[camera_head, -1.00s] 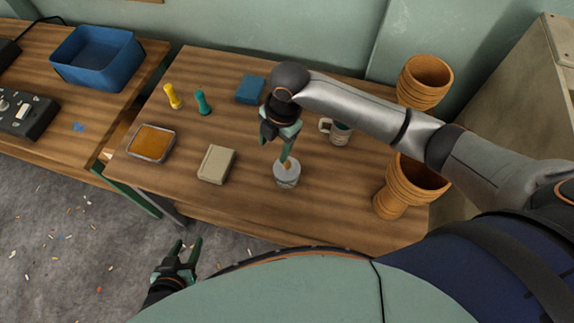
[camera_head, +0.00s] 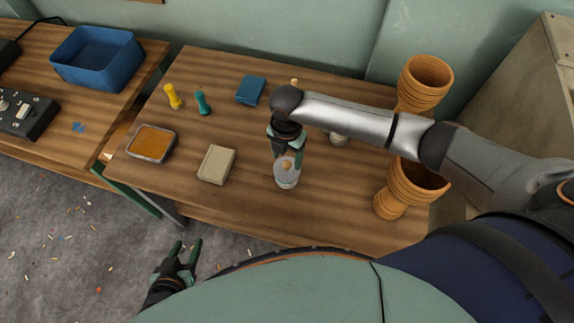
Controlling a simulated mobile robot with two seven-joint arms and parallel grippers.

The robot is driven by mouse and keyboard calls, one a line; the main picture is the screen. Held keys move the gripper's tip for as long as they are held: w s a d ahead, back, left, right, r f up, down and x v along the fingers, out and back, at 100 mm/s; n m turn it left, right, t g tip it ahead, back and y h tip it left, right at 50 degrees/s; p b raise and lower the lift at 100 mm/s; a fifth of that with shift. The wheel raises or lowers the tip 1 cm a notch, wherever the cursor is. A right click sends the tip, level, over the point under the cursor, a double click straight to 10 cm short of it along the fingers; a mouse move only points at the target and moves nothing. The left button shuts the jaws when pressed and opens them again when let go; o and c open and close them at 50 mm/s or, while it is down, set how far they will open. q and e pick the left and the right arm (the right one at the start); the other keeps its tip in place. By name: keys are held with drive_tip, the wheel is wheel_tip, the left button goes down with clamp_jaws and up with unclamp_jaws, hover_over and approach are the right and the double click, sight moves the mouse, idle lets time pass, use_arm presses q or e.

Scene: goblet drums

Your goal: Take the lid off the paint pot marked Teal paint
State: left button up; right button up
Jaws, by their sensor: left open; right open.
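A small pot (camera_head: 288,182) with a pale grey lid (camera_head: 281,174) stands upright near the front middle of the table. The lid has a round tan knob (camera_head: 287,164). No lettering on the pot is readable here. My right gripper (camera_head: 287,160) reaches down over the pot from behind, open, with its fingertips at the knob. I cannot tell whether they touch it. My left gripper (camera_head: 188,252) is open and empty, low in front of the table over the floor.
A tan box (camera_head: 217,164), a tray of orange material (camera_head: 151,143) and yellow (camera_head: 172,96) and teal (camera_head: 202,102) objects lie left of the pot. A blue block (camera_head: 250,89) is behind. A mug (camera_head: 339,139) is mostly hidden by my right arm. Orange goblet drums (camera_head: 390,203) stand at right.

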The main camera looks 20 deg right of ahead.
sight(287, 166)
drive_tip(key=shift+f, duration=1.3)
clamp_jaws()
